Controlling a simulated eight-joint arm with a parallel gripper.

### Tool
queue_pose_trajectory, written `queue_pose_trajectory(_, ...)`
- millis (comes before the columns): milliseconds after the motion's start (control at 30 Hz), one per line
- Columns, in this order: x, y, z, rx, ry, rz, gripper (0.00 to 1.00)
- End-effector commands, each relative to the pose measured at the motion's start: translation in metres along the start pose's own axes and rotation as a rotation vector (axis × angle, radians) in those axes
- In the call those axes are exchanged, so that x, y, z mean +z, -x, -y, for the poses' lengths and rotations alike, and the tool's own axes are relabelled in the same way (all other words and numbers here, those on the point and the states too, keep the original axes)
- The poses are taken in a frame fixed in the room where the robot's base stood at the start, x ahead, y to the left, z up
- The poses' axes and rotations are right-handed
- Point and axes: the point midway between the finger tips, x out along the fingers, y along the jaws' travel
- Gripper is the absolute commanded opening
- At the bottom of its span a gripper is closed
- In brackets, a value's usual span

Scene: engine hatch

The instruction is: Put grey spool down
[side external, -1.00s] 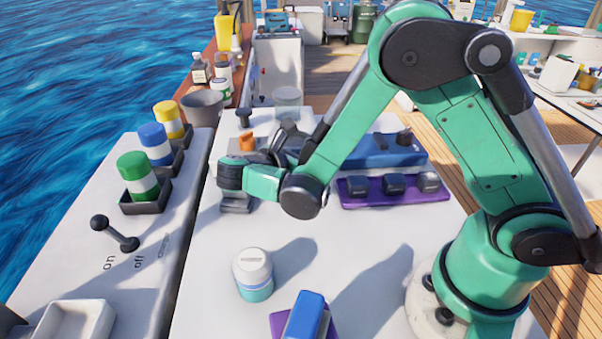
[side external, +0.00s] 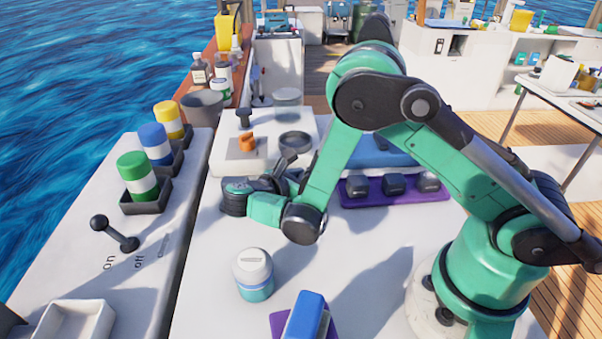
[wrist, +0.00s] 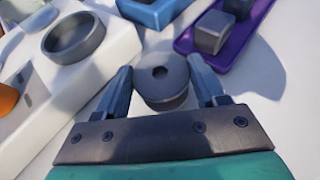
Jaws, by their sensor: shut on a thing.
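In the side external view my gripper (side external: 283,180) is low over the white worktop, at the near edge of the white raised block. The spool is hard to pick out there among the dark gripper parts. I cannot tell whether its underside touches the worktop.
A dark round ring (wrist: 75,37) and an orange knob (side external: 247,141) are on the white raised block (side external: 222,158). A purple tray (side external: 352,202) with dark blocks lies to the right. A white-and-teal jar (side external: 253,275) stands in front. The worktop between is clear.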

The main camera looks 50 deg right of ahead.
Motion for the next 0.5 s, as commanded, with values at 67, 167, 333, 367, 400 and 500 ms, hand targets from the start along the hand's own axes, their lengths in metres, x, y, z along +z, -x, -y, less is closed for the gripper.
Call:
queue_pose_trajectory(67, -0.0009, -0.0004, 0.0000, 0.000, 0.000, 0.000, 0.12)
queue_pose_trajectory(167, -0.0026, -0.0010, -0.0001, 0.000, 0.000, 0.000, 0.12)
queue_pose_trajectory(333, -0.0059, -0.0024, -0.0001, 0.000, 0.000, 0.000, 0.12)
queue_pose_trajectory(367, -0.0064, -0.0026, -0.0002, 0.000, 0.000, 0.000, 0.12)
queue_pose_trajectory(400, -0.0071, -0.0029, -0.0001, 0.000, 0.000, 0.000, 0.12)
queue_pose_trajectory(500, -0.0089, -0.0036, -0.0001, 0.000, 0.000, 0.000, 0.12)
